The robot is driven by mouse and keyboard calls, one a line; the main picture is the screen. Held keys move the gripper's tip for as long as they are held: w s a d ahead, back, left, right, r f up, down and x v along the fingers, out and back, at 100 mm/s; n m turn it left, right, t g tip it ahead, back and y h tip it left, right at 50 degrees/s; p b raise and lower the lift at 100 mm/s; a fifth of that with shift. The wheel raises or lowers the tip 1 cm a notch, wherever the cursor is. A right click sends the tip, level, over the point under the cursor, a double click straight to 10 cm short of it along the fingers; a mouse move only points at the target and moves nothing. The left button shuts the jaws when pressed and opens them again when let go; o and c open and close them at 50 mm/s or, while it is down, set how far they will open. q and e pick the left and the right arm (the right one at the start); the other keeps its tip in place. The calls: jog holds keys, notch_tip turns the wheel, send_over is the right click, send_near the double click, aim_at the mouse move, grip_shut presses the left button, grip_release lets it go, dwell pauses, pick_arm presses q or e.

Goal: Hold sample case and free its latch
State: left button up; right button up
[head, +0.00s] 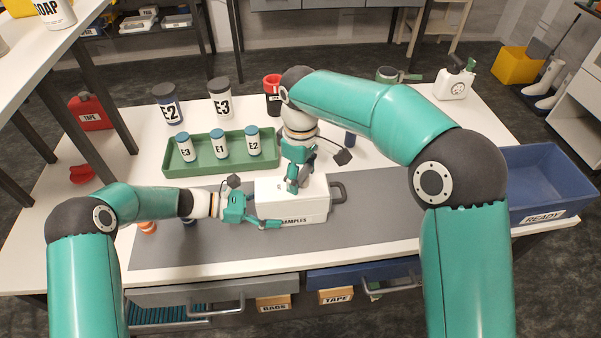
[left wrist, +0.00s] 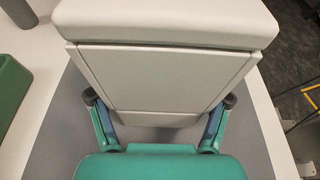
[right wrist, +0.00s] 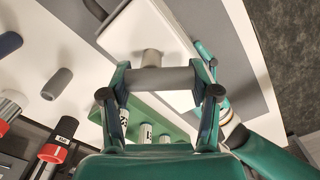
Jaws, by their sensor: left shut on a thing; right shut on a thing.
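The white sample case (head: 312,203), labelled SAMPLES, sits on the grey mat with its lid closed. My left gripper (head: 262,207) is shut on the case from the left. In the left wrist view its fingers straddle the lower body of the case (left wrist: 165,80), under the lid's overhang. My right gripper (head: 293,183) comes down from above at the lid. In the right wrist view it is shut on a grey bar (right wrist: 160,79) with a lighter stub, seemingly the latch, lying across between its fingertips. The head view hides the bar behind the gripper; whether it has turned cannot be told.
A dark handle (head: 340,191) sticks out of the case's right side. A green tray (head: 192,171) with 3 labelled vials stands behind left. Larger jars stand at the back. A blue READY bin (head: 548,180) is at the right. The mat (head: 385,215) is clear to the right.

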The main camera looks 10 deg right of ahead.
aim_at(302, 173)
pick_arm(q)
jog(key=shift+d, duration=0.15)
pick_arm(e)
jog(key=n, duration=0.3)
jog(key=shift+s+a+f+n, duration=0.1)
jog(key=shift+s+a+n, duration=0.15)
jog(key=shift+n, duration=0.15)
jog(key=shift+s+d+n, duration=0.1)
jog(key=shift+d+n, duration=0.05)
jog(key=shift+n, duration=1.55)
jog(key=o, duration=1.2)
jog(key=shift+d, duration=0.1)
jog(key=shift+d, duration=0.1)
jog(key=shift+r, duration=0.35)
notch_tip(302, 173, up, 11)
jog(key=shift+r, duration=0.1)
